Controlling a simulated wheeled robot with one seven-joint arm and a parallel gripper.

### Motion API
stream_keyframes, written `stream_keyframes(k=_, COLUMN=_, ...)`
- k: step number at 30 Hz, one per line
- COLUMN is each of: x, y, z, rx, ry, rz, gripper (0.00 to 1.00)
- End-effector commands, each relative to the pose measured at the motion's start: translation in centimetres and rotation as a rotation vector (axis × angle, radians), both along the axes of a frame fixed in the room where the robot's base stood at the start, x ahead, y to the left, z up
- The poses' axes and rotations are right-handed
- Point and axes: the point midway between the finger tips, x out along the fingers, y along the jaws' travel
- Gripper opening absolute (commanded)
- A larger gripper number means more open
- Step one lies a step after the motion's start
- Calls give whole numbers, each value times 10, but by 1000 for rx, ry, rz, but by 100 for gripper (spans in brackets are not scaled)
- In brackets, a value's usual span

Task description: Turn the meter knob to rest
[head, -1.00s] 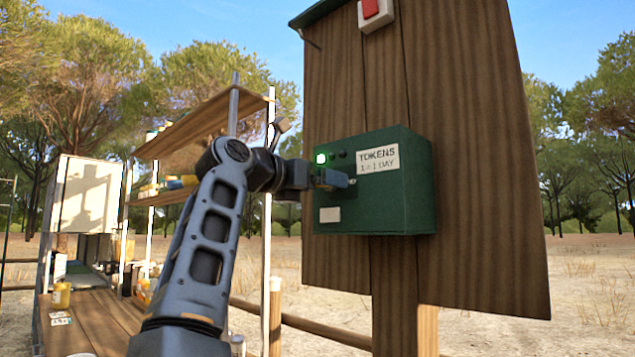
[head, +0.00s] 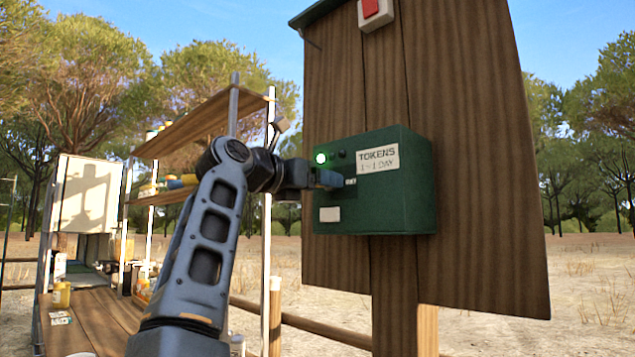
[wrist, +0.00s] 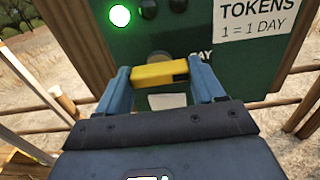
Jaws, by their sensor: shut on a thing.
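The green meter box (head: 410,200) is fixed to a wooden board and carries a "TOKENS 1 = 1 DAY" label (head: 378,160). The knob's yellow bar (wrist: 160,73) shows in the wrist view, lying nearly level with a slight tilt. A dark round part shows behind it. My gripper (head: 332,178) is at the box's front face, and in the wrist view its blue fingers (wrist: 160,85) are shut on the yellow bar from both sides. In the head view the fingers hide the knob. Small lettering ending in "AY" (wrist: 202,54) is partly hidden by the right finger.
A green lamp (head: 320,158) glows on the box, beside dark round fittings. A pale plate (head: 329,214) sits low on the box. A red button (head: 373,9) is higher on the board. Shelves (head: 200,120) and a wooden counter (head: 100,320) stand left.

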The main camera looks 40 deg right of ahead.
Motion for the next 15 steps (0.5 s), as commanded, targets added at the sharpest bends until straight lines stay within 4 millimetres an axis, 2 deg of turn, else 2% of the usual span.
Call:
stream_keyframes(k=8, x=1, y=1, z=3, rx=-5, ry=136, rz=2, gripper=38)
stream_keyframes(k=15, x=1, y=2, z=3, rx=-11, ry=346, rz=3, gripper=38)
